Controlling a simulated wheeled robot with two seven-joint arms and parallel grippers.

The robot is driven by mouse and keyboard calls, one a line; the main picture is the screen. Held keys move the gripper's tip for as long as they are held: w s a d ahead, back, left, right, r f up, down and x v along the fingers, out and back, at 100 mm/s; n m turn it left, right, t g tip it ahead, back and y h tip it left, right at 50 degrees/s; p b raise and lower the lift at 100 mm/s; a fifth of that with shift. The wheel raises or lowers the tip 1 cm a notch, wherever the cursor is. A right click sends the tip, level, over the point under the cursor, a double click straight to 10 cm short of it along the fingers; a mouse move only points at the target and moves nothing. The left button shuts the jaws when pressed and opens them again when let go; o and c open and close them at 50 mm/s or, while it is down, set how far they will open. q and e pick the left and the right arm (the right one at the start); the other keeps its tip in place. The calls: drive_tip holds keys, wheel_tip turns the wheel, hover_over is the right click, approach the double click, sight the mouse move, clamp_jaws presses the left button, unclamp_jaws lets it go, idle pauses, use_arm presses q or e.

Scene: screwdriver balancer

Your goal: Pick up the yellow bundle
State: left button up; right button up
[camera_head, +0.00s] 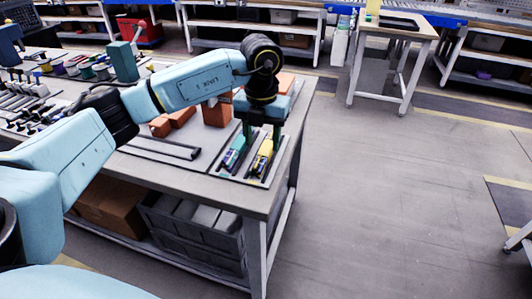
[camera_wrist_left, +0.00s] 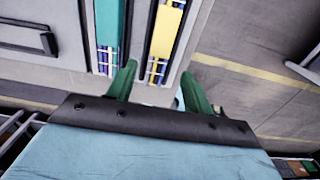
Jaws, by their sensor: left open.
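The yellow bundle (camera_head: 262,157) lies on a light tray near the right front corner of the workbench. In the left wrist view the yellow bundle (camera_wrist_left: 165,38) shows as a yellow block with thin multicoloured strands at its near end. A teal-green bundle (camera_head: 235,152) lies parallel to its left, and it also shows in the left wrist view (camera_wrist_left: 109,30). My left gripper (camera_head: 262,135) points down above the bundles. In the left wrist view its two green fingers (camera_wrist_left: 163,88) are spread with nothing between them. My right gripper is not visible.
The workbench (camera_head: 225,197) ends just right of the bundles. Orange-brown blocks (camera_head: 217,112) stand behind, near my arm. A dark bar-shaped frame (camera_head: 165,147) lies to the left, with many tools beyond. Grey crates (camera_head: 190,225) sit below.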

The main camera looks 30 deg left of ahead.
sight(262, 156)
use_arm(q)
wheel_tip(262, 156, down, 5)
drive_tip(key=shift+w+a+b, duration=0.1)
drive_tip(key=shift+b, duration=0.6)
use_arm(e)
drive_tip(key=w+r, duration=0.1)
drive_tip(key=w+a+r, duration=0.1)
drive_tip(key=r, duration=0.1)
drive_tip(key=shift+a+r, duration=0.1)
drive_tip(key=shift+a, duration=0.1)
use_arm(q)
drive_tip(key=shift+r, duration=0.1)
drive_tip(key=c, duration=1)
